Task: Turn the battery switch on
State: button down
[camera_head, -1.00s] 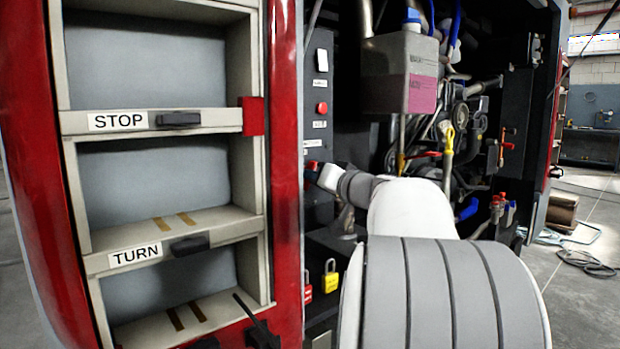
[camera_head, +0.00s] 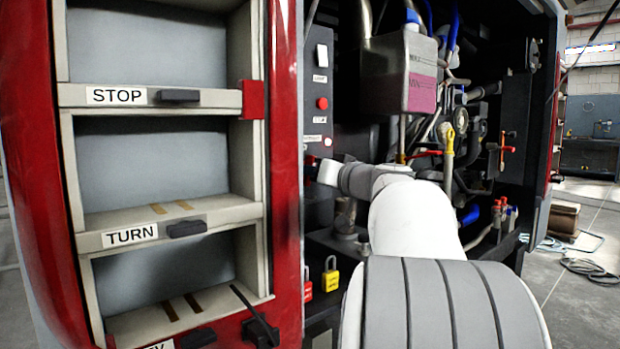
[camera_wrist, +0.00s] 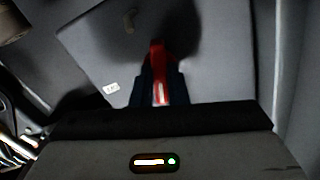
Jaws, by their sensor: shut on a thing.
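The battery switch shows in the wrist view as a red handle (camera_wrist: 157,75) standing out from a dark grey panel (camera_wrist: 215,50). My gripper (camera_wrist: 160,92) is shut on this red handle, with a dark finger on each side of it. The handle's base is hidden in shadow and behind the fingers. In the head view the dark switch panel (camera_head: 321,85) is at the left of the engine bay, and my gripper (camera_head: 312,166) reaches its lower part. My wrist hides most of the handle there.
A white rocker switch (camera_head: 321,57) and a red button (camera_head: 322,103) are higher on the panel. A red padlock (camera_head: 307,282) and a yellow padlock (camera_head: 331,278) hang below. A grey tank (camera_head: 400,75) and hoses crowd the bay. Shelves stand left of the red body edge (camera_head: 286,180).

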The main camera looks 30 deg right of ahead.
jog(key=shift+f+n+b, duration=0.2)
jog(key=shift+n+b, duration=0.5)
jog(key=shift+b, duration=0.55)
jog(key=shift+r+n, duration=0.15)
jog(key=shift+n, duration=1.05)
jog(key=c, duration=1.2)
grip_release()
jog(key=shift+c, duration=0.2)
jog(key=shift+s, duration=0.1)
jog(key=s+d, duration=0.1)
jog(key=s, duration=0.7)
jog(key=shift+s+d, duration=0.15)
jog(key=shift+s, duration=0.25)
